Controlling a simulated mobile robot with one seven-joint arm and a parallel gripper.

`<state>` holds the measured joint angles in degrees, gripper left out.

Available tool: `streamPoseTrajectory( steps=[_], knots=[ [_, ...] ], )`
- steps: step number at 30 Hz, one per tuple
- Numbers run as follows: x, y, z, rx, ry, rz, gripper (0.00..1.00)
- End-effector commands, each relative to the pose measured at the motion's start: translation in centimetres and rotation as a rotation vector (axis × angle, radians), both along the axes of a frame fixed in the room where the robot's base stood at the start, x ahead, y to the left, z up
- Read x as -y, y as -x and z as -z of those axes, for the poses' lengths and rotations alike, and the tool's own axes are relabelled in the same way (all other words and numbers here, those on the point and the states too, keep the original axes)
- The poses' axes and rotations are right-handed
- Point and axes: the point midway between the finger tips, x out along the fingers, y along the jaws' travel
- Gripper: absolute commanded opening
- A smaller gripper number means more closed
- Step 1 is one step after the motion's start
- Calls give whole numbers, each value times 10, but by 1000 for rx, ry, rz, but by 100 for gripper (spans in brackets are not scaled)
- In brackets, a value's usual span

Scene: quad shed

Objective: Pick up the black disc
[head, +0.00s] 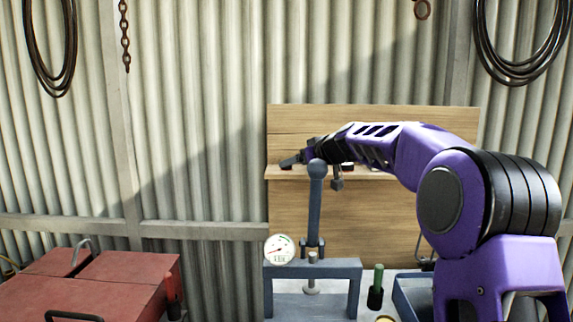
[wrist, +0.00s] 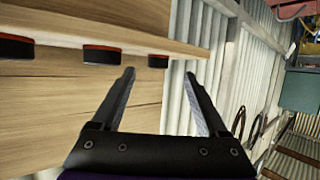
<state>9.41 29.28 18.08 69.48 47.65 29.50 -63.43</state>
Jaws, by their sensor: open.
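I cannot tell which one the task means. My gripper (wrist: 160,74) is open and empty, its two fingers apart. The rightmost disc appears just beyond the gap between the fingertips, not between the fingers. In the head view my gripper (head: 290,161) is by the left end of the shelf (head: 283,172). There my arm mostly hides the discs.
A wooden backboard (head: 370,225) carries the shelf against a corrugated wall. Below stand a blue-grey press (head: 313,266) with an upright lever, a round gauge (head: 279,249), a green-topped tool (head: 377,288) and a blue tray (head: 408,298). Red boxes (head: 125,270) are at left.

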Motion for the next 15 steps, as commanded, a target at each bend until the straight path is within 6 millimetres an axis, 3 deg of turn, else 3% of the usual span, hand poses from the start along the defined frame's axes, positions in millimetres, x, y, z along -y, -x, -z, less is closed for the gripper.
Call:
streamPoseTrajectory(
  steps=[9, 15],
  knots=[
    [-20, -34, 10, -1, 0, -1, 77],
    [-23, -39, 13, 0, 0, 1, 77]
  ],
)
